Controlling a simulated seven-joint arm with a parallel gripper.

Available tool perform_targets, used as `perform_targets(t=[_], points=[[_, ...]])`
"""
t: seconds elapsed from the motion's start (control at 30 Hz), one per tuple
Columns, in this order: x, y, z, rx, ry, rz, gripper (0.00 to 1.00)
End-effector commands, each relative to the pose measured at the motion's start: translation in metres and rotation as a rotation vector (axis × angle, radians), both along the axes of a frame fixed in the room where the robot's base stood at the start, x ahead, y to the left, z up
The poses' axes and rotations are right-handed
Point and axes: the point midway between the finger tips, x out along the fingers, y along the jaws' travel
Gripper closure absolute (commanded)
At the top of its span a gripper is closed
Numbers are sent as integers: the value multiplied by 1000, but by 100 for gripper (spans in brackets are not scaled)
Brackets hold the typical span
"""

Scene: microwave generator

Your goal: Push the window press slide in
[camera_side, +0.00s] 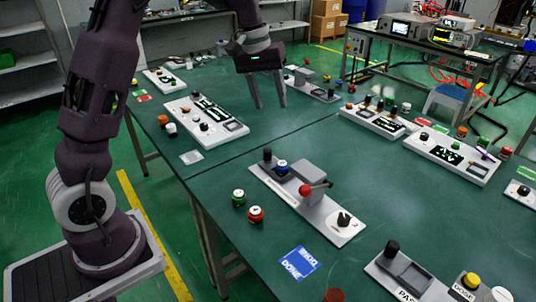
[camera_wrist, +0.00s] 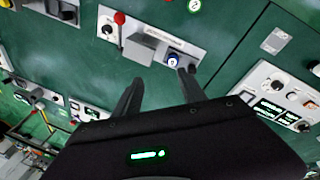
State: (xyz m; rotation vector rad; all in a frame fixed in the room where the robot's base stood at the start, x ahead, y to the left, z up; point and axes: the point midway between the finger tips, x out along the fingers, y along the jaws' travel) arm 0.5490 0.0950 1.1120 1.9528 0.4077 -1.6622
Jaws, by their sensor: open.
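My gripper (camera_side: 271,106) hangs over the far half of the green table, its two fingers apart, pointing down, with nothing between them. In the wrist view my gripper (camera_wrist: 162,76) shows its open fingers below a grey panel. That grey panel (camera_side: 288,192) lies mid-table, right of and nearer than the gripper in the side view. It carries a raised grey block (camera_side: 309,173), a red-ball lever (camera_side: 306,190), a blue button (camera_side: 282,167) and black knobs. The block (camera_wrist: 139,48) also shows in the wrist view. I cannot tell for certain which part is the window press slide.
A white panel (camera_side: 205,120) lies left of the gripper. Green (camera_side: 238,197) and red (camera_side: 256,214) buttons and a blue card (camera_side: 298,263) are near the middle panel. Another panel with a recessed frame (camera_side: 405,272) is at the front right. Bare tabletop separates the panels.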

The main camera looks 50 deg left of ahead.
Motion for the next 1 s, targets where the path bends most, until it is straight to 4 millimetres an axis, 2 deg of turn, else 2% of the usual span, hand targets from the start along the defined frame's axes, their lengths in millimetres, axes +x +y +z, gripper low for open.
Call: perform_targets(t=[0.03,0.1,0.2,0.3,0.73,0.83,1.0], points=[[22,25,-35,18,47,37,52],[44,54,-79,44,94,68,52],[62,82,-135,78,149,80,52],[68,95,-173,100,185,71,52],[70,100,-248,108,201,65,52],[70,99,-257,108,200,65,52],[70,99,-260,108,198,65,52]])
